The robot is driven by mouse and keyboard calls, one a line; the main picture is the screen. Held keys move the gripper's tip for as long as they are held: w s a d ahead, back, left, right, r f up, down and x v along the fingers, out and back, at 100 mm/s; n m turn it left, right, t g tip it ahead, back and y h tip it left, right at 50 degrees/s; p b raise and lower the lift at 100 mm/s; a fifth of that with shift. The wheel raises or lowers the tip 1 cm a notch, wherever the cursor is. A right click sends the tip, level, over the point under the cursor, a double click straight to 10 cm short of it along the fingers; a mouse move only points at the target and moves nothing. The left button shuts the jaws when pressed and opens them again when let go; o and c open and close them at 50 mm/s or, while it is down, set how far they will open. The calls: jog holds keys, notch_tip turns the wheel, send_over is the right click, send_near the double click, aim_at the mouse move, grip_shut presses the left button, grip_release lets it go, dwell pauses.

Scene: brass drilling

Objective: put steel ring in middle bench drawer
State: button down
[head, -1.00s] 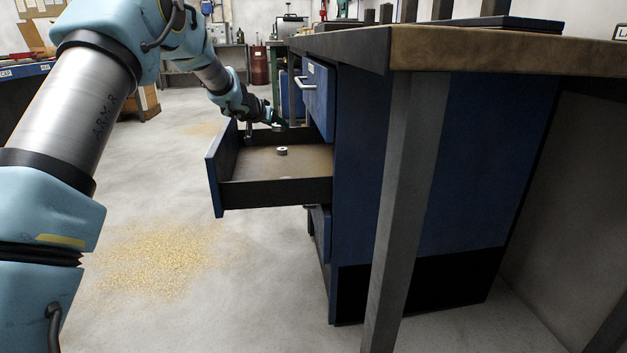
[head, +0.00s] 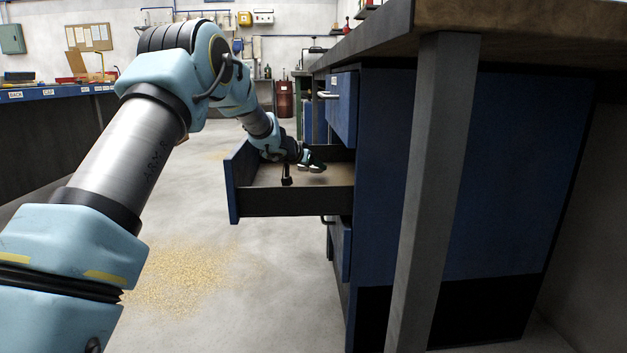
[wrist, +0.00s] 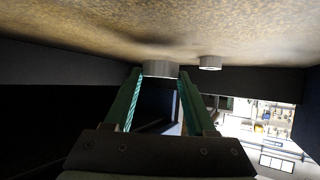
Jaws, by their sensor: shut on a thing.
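The middle bench drawer (head: 290,202) is pulled out, with a blue front and dark side walls. In the wrist view my gripper (wrist: 160,74) is shut on a grey ring (wrist: 159,68), which I take as the steel ring. It is at or just above the drawer floor (wrist: 110,35); I cannot tell if they touch. A second grey round part (wrist: 210,62) stands on the drawer floor beside it.
The upper drawer (head: 343,108) and lower drawer (head: 341,246) stick out a little. The bench leg (head: 432,190) and worktop (head: 540,22) are at right. Open floor with yellow shavings (head: 185,278) lies at left. Another bench (head: 60,94) stands further left.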

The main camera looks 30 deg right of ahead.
notch_tip(320, 180, down, 3)
jog(key=shift+r+b, duration=0.2)
jog(key=shift+b, duration=0.55)
jog(key=shift+r, duration=0.1)
jog(key=shift+c, duration=1.1)
grip_release()
jog(key=shift+p+v, duration=1)
jog(key=shift+v, duration=2.75)
